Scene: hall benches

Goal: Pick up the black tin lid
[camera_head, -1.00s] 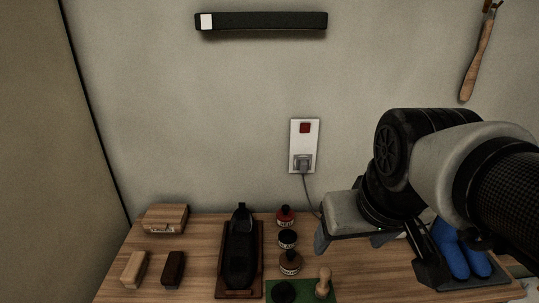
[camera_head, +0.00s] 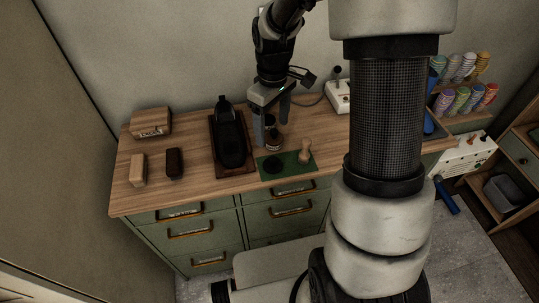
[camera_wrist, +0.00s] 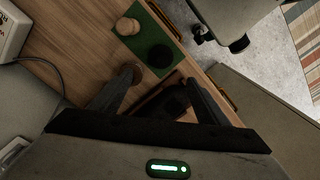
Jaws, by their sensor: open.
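The black tin lid (camera_head: 273,167) appears as a dark round disc lying flat on the green mat (camera_head: 262,174) near the front edge of the bench. It also shows in the wrist view as a black disc (camera_wrist: 160,56) on the mat. My gripper (camera_head: 271,122) is open and empty above the bench, behind the lid and apart from it. In the wrist view the lid lies beyond my fingertips (camera_wrist: 160,80). A brown-lidded tin (camera_head: 273,142) stands just behind the mat. My gripper partly hides the other tins.
A wooden stamp-like knob (camera_head: 305,152) stands on the mat right of the lid. A wooden box (camera_head: 151,122) and two brushes (camera_head: 174,163) are further left. A white device (camera_head: 338,97) stands behind right.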

